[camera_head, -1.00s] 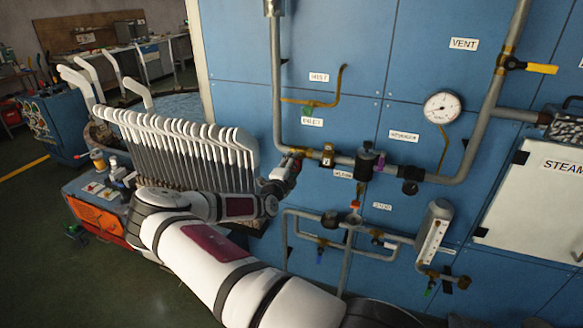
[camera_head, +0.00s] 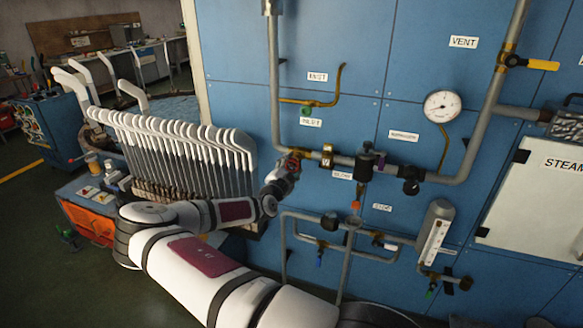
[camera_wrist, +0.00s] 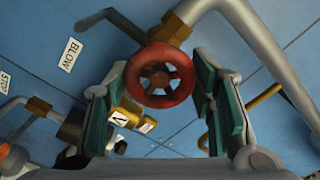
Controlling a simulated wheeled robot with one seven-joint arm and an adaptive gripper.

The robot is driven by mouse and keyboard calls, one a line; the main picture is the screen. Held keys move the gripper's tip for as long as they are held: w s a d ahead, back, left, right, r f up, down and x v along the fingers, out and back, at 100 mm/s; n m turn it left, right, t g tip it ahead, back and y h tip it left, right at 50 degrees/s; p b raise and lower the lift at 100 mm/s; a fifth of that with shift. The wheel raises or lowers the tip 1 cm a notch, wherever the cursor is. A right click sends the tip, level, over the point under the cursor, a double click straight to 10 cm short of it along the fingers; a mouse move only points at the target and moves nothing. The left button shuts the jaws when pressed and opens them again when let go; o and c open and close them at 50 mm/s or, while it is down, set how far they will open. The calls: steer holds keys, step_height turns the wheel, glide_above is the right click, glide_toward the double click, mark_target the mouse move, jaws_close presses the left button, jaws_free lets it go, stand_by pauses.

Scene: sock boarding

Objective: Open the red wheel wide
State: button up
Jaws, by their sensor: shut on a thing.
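The red wheel (camera_wrist: 160,76) is a spoked handwheel on a brass valve stem, in the middle of the wrist view. My gripper (camera_wrist: 161,88) has its green-padded fingers on either side of the rim and is shut on the wheel. In the head view, the red wheel (camera_head: 292,165) shows only in part at the pipe's left end. My gripper (camera_head: 284,173) covers the rest of it. How far the valve is turned cannot be told.
A row of white sock boards (camera_head: 180,150) stands left of my arm. Grey pipes (camera_head: 400,172) cross the blue panel, with a gauge (camera_head: 442,106) and a yellow-handled vent valve (camera_head: 528,63). A BLOW label (camera_wrist: 70,55) is beside the wheel.

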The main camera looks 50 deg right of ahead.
steer(key=shift+s+f, duration=0.1)
steer(key=o, duration=1.2)
steer(key=shift+c, duration=0.2)
steer(key=v, duration=1.2)
